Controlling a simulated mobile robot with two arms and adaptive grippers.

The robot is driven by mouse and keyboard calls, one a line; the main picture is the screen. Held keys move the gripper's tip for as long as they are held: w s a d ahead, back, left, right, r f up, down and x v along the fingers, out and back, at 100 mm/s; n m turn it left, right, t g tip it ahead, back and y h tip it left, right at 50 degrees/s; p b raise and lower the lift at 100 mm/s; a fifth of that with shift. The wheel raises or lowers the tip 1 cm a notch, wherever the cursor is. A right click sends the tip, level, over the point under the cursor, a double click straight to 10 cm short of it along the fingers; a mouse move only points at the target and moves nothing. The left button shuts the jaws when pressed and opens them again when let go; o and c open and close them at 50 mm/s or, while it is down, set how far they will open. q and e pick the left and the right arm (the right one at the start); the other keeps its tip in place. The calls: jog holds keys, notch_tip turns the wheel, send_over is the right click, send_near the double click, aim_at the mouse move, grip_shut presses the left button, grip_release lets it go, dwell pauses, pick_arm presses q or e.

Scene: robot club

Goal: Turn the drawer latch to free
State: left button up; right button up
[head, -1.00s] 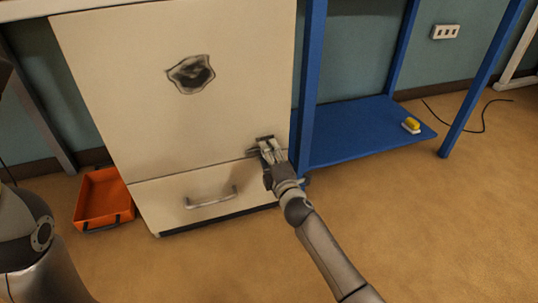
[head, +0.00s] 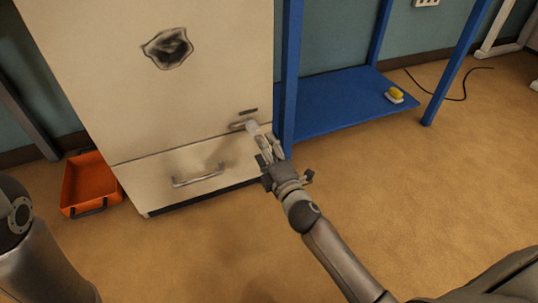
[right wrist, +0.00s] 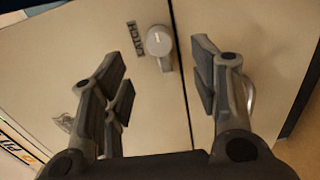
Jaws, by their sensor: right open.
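The drawer latch (right wrist: 159,42) is a round pale knob with a short lever, on the cream cabinet (head: 150,90) just above the drawer seam. In the head view the latch (head: 239,125) has its lever pointing left, roughly along the seam. A "LATCH" label (right wrist: 136,39) is beside the knob. My right gripper (head: 266,141) is open and empty in front of the latch, fingers pointing at the cabinet. In the right wrist view the knob shows beyond and between the parted fingers, apparently apart from them. The drawer (head: 150,190) is closed. My left gripper is out of view.
The drawer handle (head: 198,179) is a bar left of and below the latch. A blue shelf frame (head: 340,100) with a yellow-topped brush (head: 395,95) stands close on the right. An orange tray (head: 92,186) lies left of the cabinet. The floor in front is clear.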

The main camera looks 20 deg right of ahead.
jog(key=shift+s, duration=1.1)
